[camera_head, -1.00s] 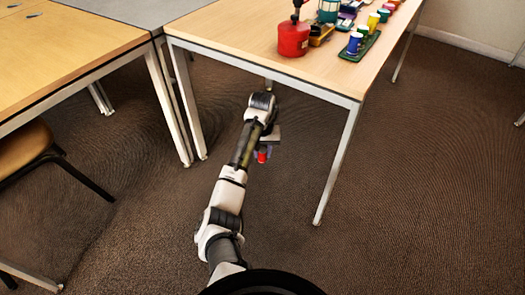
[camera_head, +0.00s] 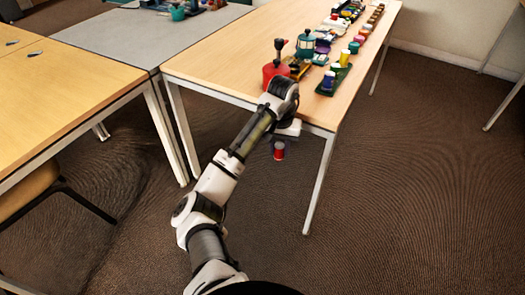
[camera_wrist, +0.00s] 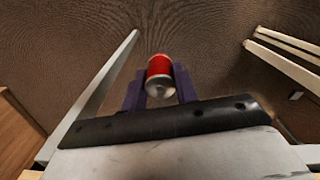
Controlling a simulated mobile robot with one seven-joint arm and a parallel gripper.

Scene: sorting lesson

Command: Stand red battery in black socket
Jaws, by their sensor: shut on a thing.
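The red battery (camera_wrist: 159,68), a short red cylinder with silvery ends, is held between the purple fingers of my gripper (camera_wrist: 160,84) in the wrist view. One round metal end faces the camera. In the head view the red battery (camera_head: 279,150) hangs below my gripper (camera_head: 279,142), over the carpet just off the near edge of the table. The gripper is shut on it.
Table legs stand near my arm.

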